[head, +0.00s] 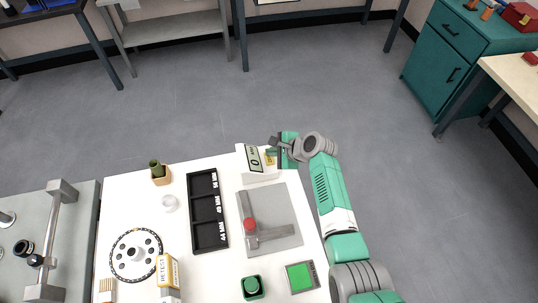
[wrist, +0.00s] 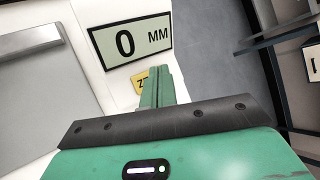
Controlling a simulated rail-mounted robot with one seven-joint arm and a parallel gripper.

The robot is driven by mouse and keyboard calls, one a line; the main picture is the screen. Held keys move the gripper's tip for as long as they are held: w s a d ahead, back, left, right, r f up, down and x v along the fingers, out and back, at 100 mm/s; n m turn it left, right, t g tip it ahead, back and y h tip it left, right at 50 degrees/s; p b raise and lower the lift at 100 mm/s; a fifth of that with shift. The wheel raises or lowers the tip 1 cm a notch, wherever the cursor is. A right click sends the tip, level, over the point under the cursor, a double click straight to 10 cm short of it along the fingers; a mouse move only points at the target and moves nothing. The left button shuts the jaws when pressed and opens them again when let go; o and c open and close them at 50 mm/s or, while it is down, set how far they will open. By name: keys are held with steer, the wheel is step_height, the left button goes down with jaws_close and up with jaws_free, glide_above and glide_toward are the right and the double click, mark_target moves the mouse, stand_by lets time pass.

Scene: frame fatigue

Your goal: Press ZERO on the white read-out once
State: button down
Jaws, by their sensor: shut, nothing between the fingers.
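The white read-out (head: 243,158) stands at the far right of the white table, and its screen reads 0. In the wrist view the screen (wrist: 130,40) reads "0 MM". Its yellow ZERO button (wrist: 137,80) sits just below the screen, and only the first letter shows. My gripper (wrist: 155,72) is shut and empty, its green fingers hiding the rest of the button. In the head view my gripper (head: 275,156) is at the read-out's right side, by the button. I cannot tell whether the fingertips touch the button.
A grey plate (head: 285,241) with a red-knobbed slide lies in front of the read-out. A black tray (head: 209,248) with labelled compartments is to its left. A green button (head: 251,286) and a green-screened box (head: 300,277) are near the front. Open floor lies behind the table.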

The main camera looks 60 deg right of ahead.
mark_target(272, 159)
step_height(272, 159, up, 5)
steer(key=p, duration=0.5)
steer(key=shift+f, duration=0.1)
stand_by(0.8)
